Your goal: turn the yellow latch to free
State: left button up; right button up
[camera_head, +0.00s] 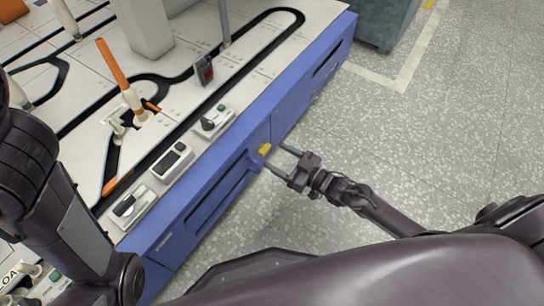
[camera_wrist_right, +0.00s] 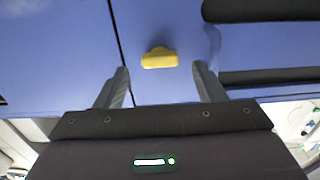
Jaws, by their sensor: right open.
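The yellow latch (camera_head: 265,149) is a small block on the front face of the blue cabinet (camera_head: 212,196). It also shows in the right wrist view (camera_wrist_right: 159,58), lying lengthwise from left to right, close to a dark vertical seam. My right gripper (camera_head: 278,158) is in front of the cabinet face with its two fingers apart. In the right wrist view the fingers (camera_wrist_right: 163,80) stand to either side of the latch, with clear gaps. I cannot tell how far the tips are from the face. My left arm comes in at the left of the head view, but its gripper is not visible.
The cabinet's white top (camera_head: 235,88) carries black tracks, an orange-and-white post (camera_head: 120,75) and several small control boxes. Dark slots (camera_head: 215,190) run along the cabinet face. The speckled floor (camera_head: 420,130) at the right is open. A grey-green box (camera_head: 388,20) stands at the back.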

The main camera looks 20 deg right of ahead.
jog(key=shift+b+x, duration=0.5)
jog(key=shift+x, duration=1.05)
jog(key=shift+s, duration=0.1)
jog(key=c, duration=1)
